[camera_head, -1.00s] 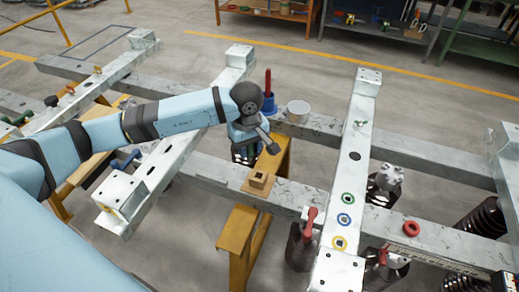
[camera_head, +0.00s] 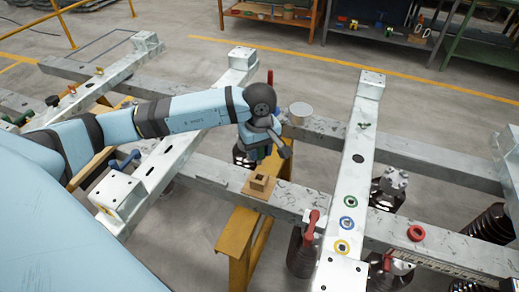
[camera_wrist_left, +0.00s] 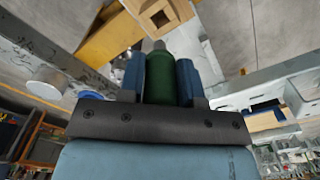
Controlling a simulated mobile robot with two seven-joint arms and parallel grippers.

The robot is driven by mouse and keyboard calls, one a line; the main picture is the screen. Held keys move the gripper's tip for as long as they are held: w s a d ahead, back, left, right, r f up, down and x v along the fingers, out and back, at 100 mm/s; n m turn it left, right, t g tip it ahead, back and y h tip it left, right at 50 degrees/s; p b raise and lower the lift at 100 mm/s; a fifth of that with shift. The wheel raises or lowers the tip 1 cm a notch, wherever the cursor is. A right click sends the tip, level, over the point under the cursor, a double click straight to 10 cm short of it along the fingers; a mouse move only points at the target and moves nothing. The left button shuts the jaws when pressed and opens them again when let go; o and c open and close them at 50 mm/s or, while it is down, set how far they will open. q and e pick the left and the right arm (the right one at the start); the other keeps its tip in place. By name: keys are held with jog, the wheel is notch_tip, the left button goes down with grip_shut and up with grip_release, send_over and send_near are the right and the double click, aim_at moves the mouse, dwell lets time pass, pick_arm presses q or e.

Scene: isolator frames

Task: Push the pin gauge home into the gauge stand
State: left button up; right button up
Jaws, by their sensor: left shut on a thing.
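The pin gauge (camera_wrist_left: 160,80) is a green cylinder with a grey metal tip. In the left wrist view it sits between the blue fingers of my left gripper (camera_wrist_left: 162,78), which is shut on it. The gauge stand (camera_head: 259,183) is a small wooden block with a square hole, on a flat wooden base on the grey beam. It also shows at the top of the left wrist view (camera_wrist_left: 160,16), beyond the gauge's tip. My right gripper is not in view.
A pale cylinder (camera_head: 299,113) stands on the rear beam, beside a red-handled item (camera_head: 270,76) partly hidden by my wrist. A yellow trestle (camera_head: 240,235) is below the stand. The right crossbeam (camera_head: 350,165) carries coloured rings.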

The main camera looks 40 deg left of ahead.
aim_at(260, 162)
pick_arm(q)
notch_tip(260, 162, down, 3)
jog(key=shift+f+b, duration=0.1)
jog(key=shift+b, duration=0.95)
jog(key=shift+f+b, duration=0.65)
jog(key=shift+f, duration=0.1)
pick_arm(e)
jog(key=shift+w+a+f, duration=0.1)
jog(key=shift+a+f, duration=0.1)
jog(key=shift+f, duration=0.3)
pick_arm(q)
jog(key=shift+b, duration=0.7)
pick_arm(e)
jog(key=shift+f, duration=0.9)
pick_arm(q)
jog(key=shift+f+b, duration=0.55)
jog(key=shift+f, duration=0.1)
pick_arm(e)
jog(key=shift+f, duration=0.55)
